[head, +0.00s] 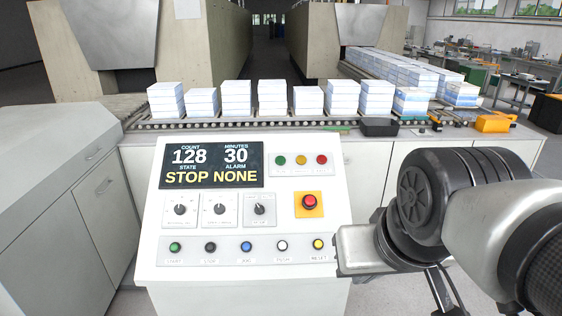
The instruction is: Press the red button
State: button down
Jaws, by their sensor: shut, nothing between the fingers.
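The red button (309,202) is a round mushroom head on a square yellow plate, on the right half of the white sloping control panel (205,285). A smaller red round light or button (321,159) sits above it in a row with a green and a yellow one. My gripper (440,300) is to the right of the panel and lower than the red button, apart from it. Its fingers are dark, partly hidden by my arm and cut near the bottom edge. The gripper is shut and empty.
The panel has a display (212,165) reading STOP NONE, three knobs (220,209) and a bottom row of coloured buttons (246,246). Behind it, a roller conveyor (215,124) carries stacks of white blocks (237,98). A grey cabinet (60,150) stands left.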

aim_at(309, 201)
jog(key=i+j+z, duration=0.15)
jog(key=j+z, duration=0.25)
jog(key=i+j+z, duration=0.1)
jog(key=j+z, duration=0.65)
jog(key=i+l, duration=0.05)
